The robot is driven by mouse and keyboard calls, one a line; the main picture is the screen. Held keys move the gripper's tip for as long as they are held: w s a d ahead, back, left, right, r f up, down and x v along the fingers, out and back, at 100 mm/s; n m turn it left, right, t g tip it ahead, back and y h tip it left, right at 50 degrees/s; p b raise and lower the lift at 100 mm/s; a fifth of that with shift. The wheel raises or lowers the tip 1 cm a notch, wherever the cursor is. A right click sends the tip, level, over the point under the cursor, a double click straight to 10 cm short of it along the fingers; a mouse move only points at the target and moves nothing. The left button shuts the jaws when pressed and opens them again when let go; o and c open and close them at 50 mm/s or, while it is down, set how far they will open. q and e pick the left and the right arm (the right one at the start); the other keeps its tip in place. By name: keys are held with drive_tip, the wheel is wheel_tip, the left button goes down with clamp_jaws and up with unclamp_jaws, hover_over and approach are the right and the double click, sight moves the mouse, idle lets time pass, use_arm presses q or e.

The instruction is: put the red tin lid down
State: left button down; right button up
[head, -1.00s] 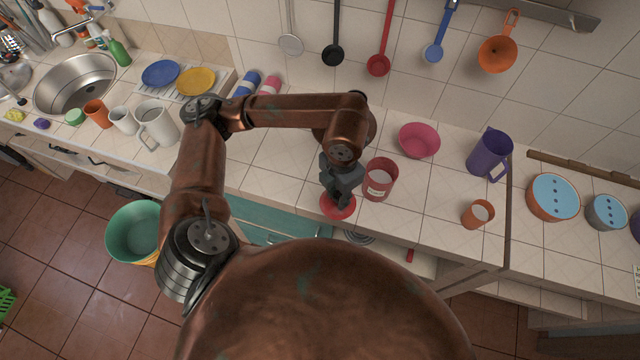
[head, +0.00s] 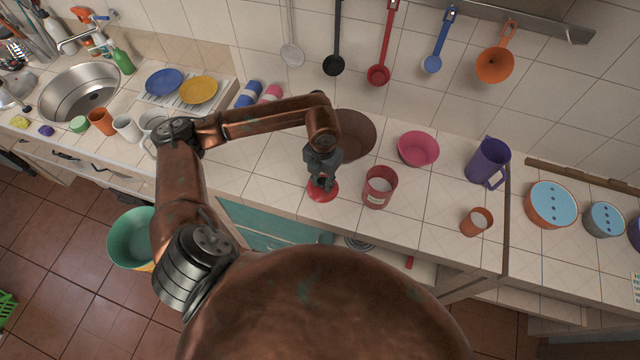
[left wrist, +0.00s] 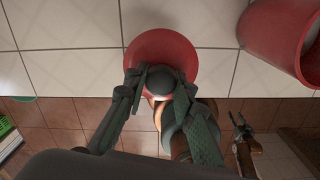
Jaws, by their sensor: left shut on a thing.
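The red tin lid (head: 323,193) is a round red disc at the counter's front edge in the head view. It also shows in the left wrist view (left wrist: 150,48). My left gripper (head: 322,180) is shut on the lid's dark knob (left wrist: 166,83), with a finger on each side. Whether the lid's underside touches the counter I cannot tell. The open red tin (head: 379,187) stands just right of the lid, apart from it. My right gripper (left wrist: 238,119) shows small in the left wrist view, beyond the counter edge, empty, its fingers apart.
A brown round vessel (head: 354,136) stands behind the lid, partly covered by my left arm. A pink bowl (head: 418,149), purple jug (head: 488,162) and orange cup (head: 476,222) stand to the right. Counter left of the lid is bare. The front edge is close.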

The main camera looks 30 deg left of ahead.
sight(320, 186)
use_arm(q)
drive_tip(key=shift+w+a+f, duration=0.4)
drive_tip(key=shift+a+f, duration=0.15)
drive_tip(key=shift+f, duration=0.25)
wheel_tip(320, 186, down, 3)
drive_tip(key=shift+w+a+f+p, duration=0.1)
drive_tip(key=shift+a+p, duration=0.05)
drive_tip(key=shift+p, duration=0.35)
drive_tip(key=shift+f, duration=0.15)
drive_tip(key=shift+f, duration=0.1)
drive_tip(key=shift+f, duration=0.15)
drive_tip(key=c, duration=1.6)
unclamp_jaws()
